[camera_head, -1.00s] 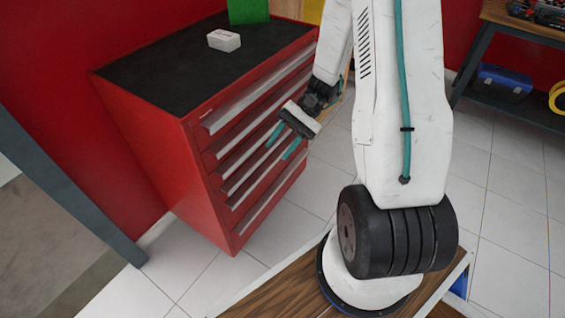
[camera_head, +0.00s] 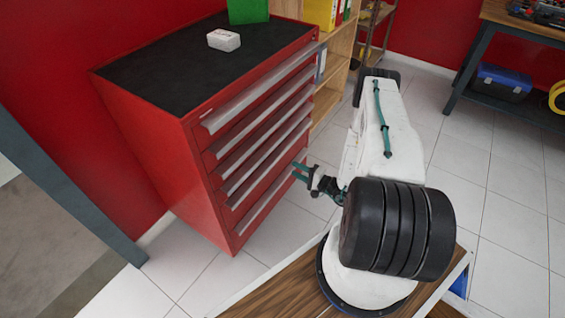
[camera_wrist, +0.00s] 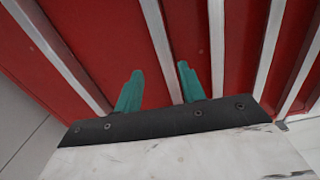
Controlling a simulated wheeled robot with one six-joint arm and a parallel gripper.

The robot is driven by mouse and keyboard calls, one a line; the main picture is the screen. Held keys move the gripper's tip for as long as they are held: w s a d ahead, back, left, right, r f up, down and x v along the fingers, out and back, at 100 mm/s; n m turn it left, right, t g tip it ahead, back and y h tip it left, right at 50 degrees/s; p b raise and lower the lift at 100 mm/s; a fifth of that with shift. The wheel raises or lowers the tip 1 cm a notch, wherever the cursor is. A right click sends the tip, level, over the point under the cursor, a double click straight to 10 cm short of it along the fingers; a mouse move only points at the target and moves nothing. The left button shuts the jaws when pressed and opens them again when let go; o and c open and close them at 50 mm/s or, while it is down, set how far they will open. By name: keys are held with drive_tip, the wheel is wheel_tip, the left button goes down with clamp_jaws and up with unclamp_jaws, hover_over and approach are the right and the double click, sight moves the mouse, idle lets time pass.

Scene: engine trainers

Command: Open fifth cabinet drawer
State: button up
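The red cabinet (camera_head: 160,165) stands left of my arm in the head view, with a stack of shut drawers, each with a long pale handle strip. My gripper (camera_head: 300,172) is low, just off the right end of that handle. The wrist view shows its two teal fingers (camera_wrist: 161,82) apart and empty, pointing at the red drawer fronts. One handle strip (camera_wrist: 158,40) passes behind the gap between them; contact cannot be told.
A white box (camera_head: 224,40) and a green item (camera_head: 248,11) sit on the cabinet's black top. A wooden shelf (camera_head: 335,70) stands behind the cabinet's right side. A workbench with a blue toolbox (camera_head: 503,82) is at the far right. Tiled floor is open between.

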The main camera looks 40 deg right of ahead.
sight(278, 160)
drive_tip(key=shift+n, duration=0.3)
drive_tip(key=x, duration=0.8)
drive_tip(key=shift+d, duration=0.1)
drive_tip(key=shift+s, duration=0.1)
clamp_jaws()
